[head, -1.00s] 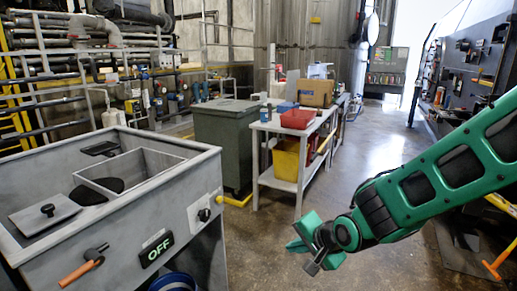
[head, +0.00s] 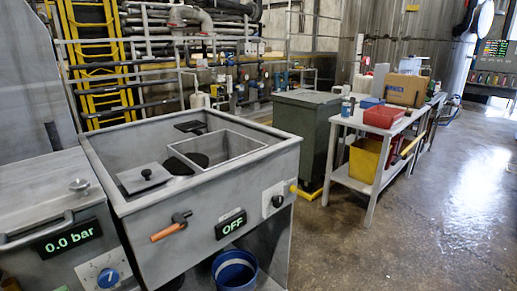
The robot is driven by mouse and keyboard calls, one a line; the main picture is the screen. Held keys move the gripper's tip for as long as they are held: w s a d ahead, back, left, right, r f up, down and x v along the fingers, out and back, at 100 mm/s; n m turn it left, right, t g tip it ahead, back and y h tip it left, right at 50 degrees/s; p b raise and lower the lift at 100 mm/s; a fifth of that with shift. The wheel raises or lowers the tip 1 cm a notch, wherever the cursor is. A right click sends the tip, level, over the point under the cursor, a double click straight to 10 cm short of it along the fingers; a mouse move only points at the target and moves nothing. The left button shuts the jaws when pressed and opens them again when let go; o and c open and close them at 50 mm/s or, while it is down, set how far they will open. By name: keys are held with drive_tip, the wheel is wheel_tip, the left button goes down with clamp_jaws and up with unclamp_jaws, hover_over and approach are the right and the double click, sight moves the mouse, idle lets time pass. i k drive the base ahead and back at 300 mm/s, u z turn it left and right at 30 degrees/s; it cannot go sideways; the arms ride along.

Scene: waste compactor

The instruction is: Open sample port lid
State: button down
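A flat grey square plate with a black knob (head: 146,177) lies at the left inside the open-topped grey metal compactor unit (head: 167,213); it looks like the sample port lid, though no label shows. A dark round shape (head: 186,164), perhaps an opening or disc, shows beside it, partly hidden by a raised rectangular frame (head: 236,149). An orange-handled lever (head: 171,228), a display reading OFF (head: 230,225) and a black knob (head: 277,201) are on the unit's front. My gripper is not in view.
A second grey unit (head: 50,205) with a 0.0 bar display and a blue dial stands at the left. A blue bucket (head: 235,272) sits below the compactor. A green bin (head: 305,130) and a white table (head: 350,180) stand behind. Floor at right is clear.

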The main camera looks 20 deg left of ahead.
sight(138, 179)
drive_tip(key=u, duration=1.75)
drive_tip(key=k, duration=0.55)
drive_tip(key=u, duration=0.2)
drive_tip(key=i, duration=1.1)
drive_tip(key=u, duration=0.05)
